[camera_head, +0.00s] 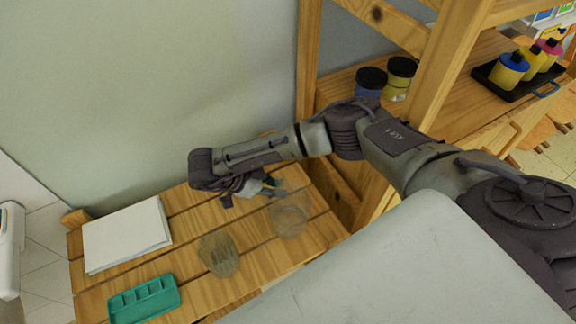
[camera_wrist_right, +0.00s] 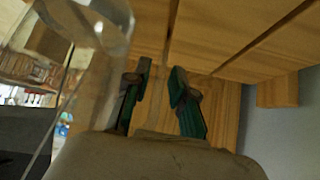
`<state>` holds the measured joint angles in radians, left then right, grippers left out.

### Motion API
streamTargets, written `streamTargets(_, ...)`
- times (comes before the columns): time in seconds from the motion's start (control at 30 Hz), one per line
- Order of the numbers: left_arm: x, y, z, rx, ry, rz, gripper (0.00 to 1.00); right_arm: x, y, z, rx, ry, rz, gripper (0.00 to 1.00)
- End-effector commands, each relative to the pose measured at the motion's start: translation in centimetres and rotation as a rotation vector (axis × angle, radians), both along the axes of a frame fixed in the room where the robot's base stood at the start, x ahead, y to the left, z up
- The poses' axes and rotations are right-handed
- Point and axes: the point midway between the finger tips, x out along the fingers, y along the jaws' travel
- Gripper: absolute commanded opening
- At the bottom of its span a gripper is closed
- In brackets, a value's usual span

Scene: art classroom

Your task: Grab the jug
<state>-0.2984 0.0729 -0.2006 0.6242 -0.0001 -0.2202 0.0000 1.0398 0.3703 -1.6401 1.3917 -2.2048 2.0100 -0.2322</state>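Two clear glass vessels stand on the slatted wooden table. One clear vessel (camera_head: 289,217), which looks like the jug, is just right of and below my right gripper (camera_head: 257,187). The other clear vessel (camera_head: 219,256) stands nearer the table's front. In the right wrist view, clear glass (camera_wrist_right: 88,45), probably the jug, fills the upper left, close to the camera. My right gripper's green-padded fingers (camera_wrist_right: 160,88) are apart, with bare wood visible between them. The glass lies beside the left finger; whether it touches is unclear. My left gripper is out of view.
The table (camera_head: 250,285) also holds white paper (camera_head: 125,235) and a green palette (camera_head: 144,299). A wooden shelf (camera_head: 440,75) at right carries dark-lidded jars (camera_head: 399,78) and a black tray (camera_head: 520,85) with paint bottles. A wall stands behind the table.

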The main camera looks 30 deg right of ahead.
Motion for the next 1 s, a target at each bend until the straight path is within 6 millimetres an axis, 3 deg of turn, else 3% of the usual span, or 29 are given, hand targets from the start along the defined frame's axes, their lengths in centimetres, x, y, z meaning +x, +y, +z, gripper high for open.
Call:
streamTargets(0.2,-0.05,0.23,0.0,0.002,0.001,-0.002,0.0,0.0,-0.01,-0.01,0.001,0.0,0.0,0.24)
streamTargets(0.37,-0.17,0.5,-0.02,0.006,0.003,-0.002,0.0,0.0,-0.01,-0.01,0.0,0.0,0.0,0.0)
streamTargets(1.0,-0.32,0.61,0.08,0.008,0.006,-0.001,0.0,0.03,0.01,0.1,0.0,-0.004,-0.001,0.0)
